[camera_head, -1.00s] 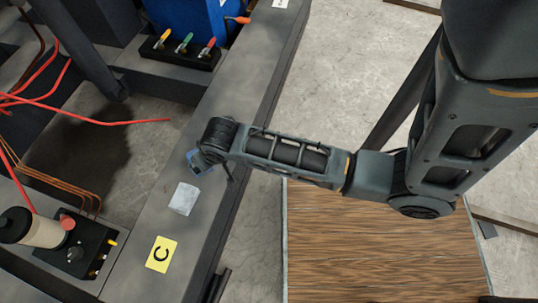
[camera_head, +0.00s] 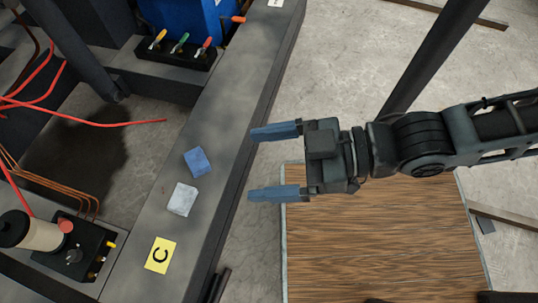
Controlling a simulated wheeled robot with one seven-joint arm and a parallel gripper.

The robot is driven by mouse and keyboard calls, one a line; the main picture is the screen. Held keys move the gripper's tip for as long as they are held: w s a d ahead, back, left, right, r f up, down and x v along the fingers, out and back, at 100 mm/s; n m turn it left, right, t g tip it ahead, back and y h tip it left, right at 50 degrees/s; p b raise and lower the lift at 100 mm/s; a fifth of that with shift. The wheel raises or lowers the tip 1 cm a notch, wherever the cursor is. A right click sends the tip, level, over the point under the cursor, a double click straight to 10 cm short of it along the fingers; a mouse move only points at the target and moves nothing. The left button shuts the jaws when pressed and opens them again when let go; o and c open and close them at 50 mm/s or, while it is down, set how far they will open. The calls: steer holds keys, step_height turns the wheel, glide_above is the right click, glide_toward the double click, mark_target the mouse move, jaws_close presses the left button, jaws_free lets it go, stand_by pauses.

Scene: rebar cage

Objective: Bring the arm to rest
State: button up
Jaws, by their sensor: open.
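My gripper (camera_head: 276,162) is at the middle of the head view, coming in from the right. Its two blue-grey fingers are wide apart with nothing between them. The fingertips point left, toward the grey beam (camera_head: 233,110), and lie just right of its edge in the picture. My arm stretches from the right side over the wooden board. A blue block (camera_head: 197,162) lies on the beam, left of the fingertips and apart from them. A pale grey-white block (camera_head: 182,199) lies just below it on the beam.
A black valve block with coloured levers (camera_head: 176,52) is at the upper left, and red cables (camera_head: 80,118) cross the left. The wooden board (camera_head: 375,240) lies below my arm. Concrete floor (camera_head: 340,60) shows at the top right.

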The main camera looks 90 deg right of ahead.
steer(key=shift+r, duration=0.15)
step_height(320, 180, up, 16)
steer(key=p, duration=1.6)
steer(key=shift+r, duration=0.1)
